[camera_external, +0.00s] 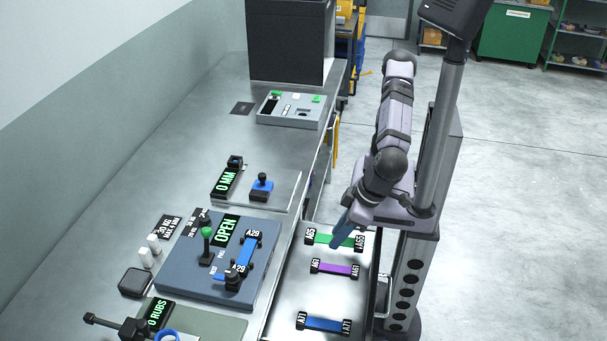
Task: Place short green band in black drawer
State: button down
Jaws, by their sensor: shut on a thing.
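A green band (321,239) with black end pieces labelled A65 lies at the far end of a metal tray-like drawer (287,295) beside the bench. My gripper (338,240), with blue fingers, reaches down over the band's middle and is shut on it. The fingers hide part of the band, and I cannot tell whether it is lifted off the surface. A drawer that is clearly black does not show; the tray-like one has a grey inside and a dark right edge.
A purple band (336,268) and a blue band (324,324) lie nearer in the same drawer. On the bench stand a blue-grey fixture (187,266) reading OPEN, a control box (290,111) and a tall black cabinet (287,45). Floor to the right is clear.

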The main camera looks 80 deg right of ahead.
aim_at(327, 297)
notch_tip(327, 297, down, 23)
jog(key=shift+f, duration=0.2)
dwell(0.9)
jog(key=shift+w+f, duration=0.1)
jog(key=shift+f, duration=0.1)
jog(key=c, duration=1.5)
grip_release()
jog(key=shift+o, duration=0.2)
jog(key=shift+r, duration=0.15)
jog(key=shift+r+p, duration=0.2)
jog(key=shift+p, duration=0.2)
jog(key=p+v, duration=0.5)
jog(key=v, duration=0.6)
jog(key=shift+s+r, duration=0.2)
jog(key=shift+r, duration=0.15)
